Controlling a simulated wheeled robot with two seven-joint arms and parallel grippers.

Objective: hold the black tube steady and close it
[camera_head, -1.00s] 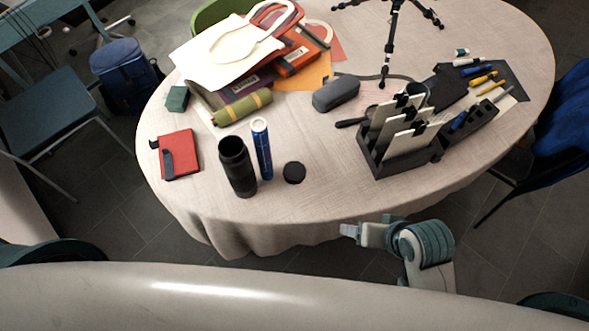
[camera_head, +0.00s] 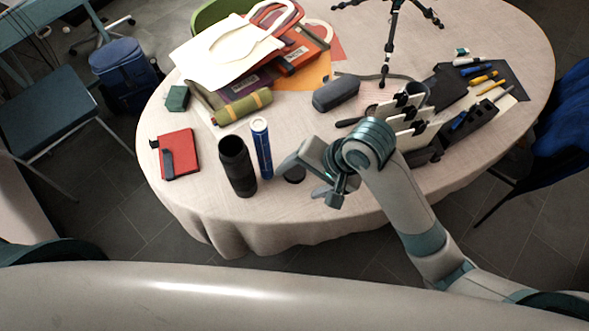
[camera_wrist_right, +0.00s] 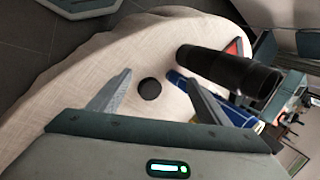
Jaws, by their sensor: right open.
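The black tube (camera_head: 237,166) stands upright near the front edge of the table, with its top open. It also shows in the right wrist view (camera_wrist_right: 228,72). A round black lid (camera_head: 296,175) lies on the cloth to the right of the tube, partly covered by my right gripper in the head view. The lid shows whole in the right wrist view (camera_wrist_right: 150,88), between the fingers and beyond their tips. My right gripper (camera_head: 304,180) is open and empty above the lid; its two fingers also show in the wrist view (camera_wrist_right: 160,84). My left gripper is not in view.
A blue tube (camera_head: 262,148) stands close beside the black tube on its right. A red notebook (camera_head: 180,152) lies to the left. A black desk organizer (camera_head: 425,155) stands behind my right arm. The cloth in front of the tube is clear.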

